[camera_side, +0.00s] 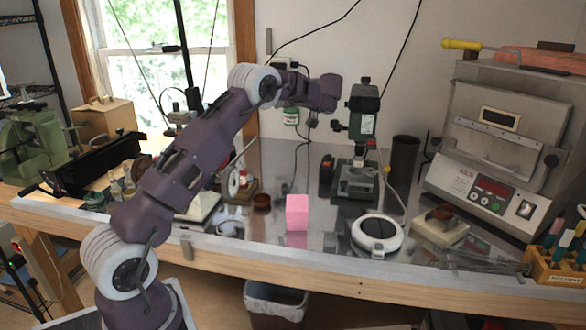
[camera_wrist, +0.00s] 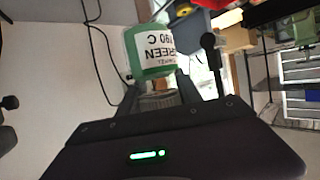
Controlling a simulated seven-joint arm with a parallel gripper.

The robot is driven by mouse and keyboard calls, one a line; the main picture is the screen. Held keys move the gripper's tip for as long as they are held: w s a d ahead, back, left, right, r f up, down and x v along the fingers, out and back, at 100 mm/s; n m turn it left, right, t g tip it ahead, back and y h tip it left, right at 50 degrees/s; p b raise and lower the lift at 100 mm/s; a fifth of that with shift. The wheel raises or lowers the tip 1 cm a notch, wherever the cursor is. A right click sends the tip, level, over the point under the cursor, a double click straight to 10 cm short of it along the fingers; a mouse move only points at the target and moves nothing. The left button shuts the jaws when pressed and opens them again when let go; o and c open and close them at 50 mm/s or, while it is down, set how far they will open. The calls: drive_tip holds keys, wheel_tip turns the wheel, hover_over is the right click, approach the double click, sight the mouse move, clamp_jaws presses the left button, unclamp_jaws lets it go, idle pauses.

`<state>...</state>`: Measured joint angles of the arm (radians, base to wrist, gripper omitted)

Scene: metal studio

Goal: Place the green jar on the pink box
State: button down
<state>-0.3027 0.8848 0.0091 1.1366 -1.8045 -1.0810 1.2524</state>
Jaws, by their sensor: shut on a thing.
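The green jar (camera_wrist: 148,52), with a white label, is between my gripper's fingertips (camera_wrist: 160,82) in the wrist view. My gripper is shut on it. The pink box does not show in the wrist view.
A microscope-like device (camera_side: 360,140) stands right of the pink box. A round white-rimmed plate (camera_side: 377,236) lies at the front right, near a grey instrument (camera_side: 490,160). A small brown pot (camera_side: 262,202) is left of the box. Bare bench (camera_side: 322,225) surrounds the box.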

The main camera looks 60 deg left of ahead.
drive_tip(key=r, duration=0.1)
drive_tip(key=d+r, duration=0.1)
drive_tip(key=shift+r, duration=0.3)
drive_tip(key=s+d, duration=0.2)
drive_tip(key=d, duration=0.6)
hover_over(292, 198)
drive_tip(key=shift+t, duration=0.3)
wheel_tip(292, 198, down, 17)
drive_tip(key=shift+w+r, duration=0.1)
drive_tip(key=shift+r, duration=0.05)
drive_tip(key=c, duration=0.8)
unclamp_jaws()
